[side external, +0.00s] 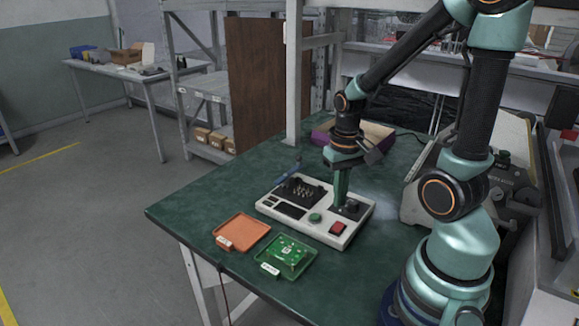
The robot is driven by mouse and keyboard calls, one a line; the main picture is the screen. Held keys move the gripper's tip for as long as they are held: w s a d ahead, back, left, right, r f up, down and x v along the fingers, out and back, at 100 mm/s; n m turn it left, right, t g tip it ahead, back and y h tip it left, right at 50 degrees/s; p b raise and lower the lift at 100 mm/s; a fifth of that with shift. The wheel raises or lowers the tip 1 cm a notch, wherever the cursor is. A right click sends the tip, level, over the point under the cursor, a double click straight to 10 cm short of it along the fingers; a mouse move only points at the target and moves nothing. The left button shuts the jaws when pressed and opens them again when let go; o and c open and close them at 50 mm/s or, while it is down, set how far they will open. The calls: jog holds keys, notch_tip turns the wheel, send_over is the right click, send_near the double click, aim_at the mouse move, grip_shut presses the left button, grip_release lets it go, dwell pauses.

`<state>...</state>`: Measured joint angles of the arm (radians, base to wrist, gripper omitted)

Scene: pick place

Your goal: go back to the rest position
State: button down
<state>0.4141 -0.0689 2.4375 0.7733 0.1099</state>
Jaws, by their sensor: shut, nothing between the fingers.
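My gripper (341,200) points straight down over the right part of a white test fixture (330,238). Its green fingers are together with nothing seen between them. The fingertips are at or just above a dark block on the fixture; I cannot tell whether they touch. The fixture has a black pin area (302,190), a green button (315,218) and a red switch (338,228).
An orange tray (240,232) lies empty at the front left of the green table (205,205). A green tray (272,271) beside it holds a green circuit board (291,251). A purple-edged box (378,135) stands behind my gripper. A grey machine (425,180) is at right.

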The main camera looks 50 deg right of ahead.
jog(key=w+a+r+n+t, duration=0.3)
jog(key=a+r+n+t, duration=0.2)
jog(key=a+r, duration=0.6)
notch_tip(320, 180, up, 3)
jog(key=shift+w+r+n+t, duration=0.1)
jog(key=shift+w+n+t, duration=0.15)
jog(key=shift+n, duration=0.25)
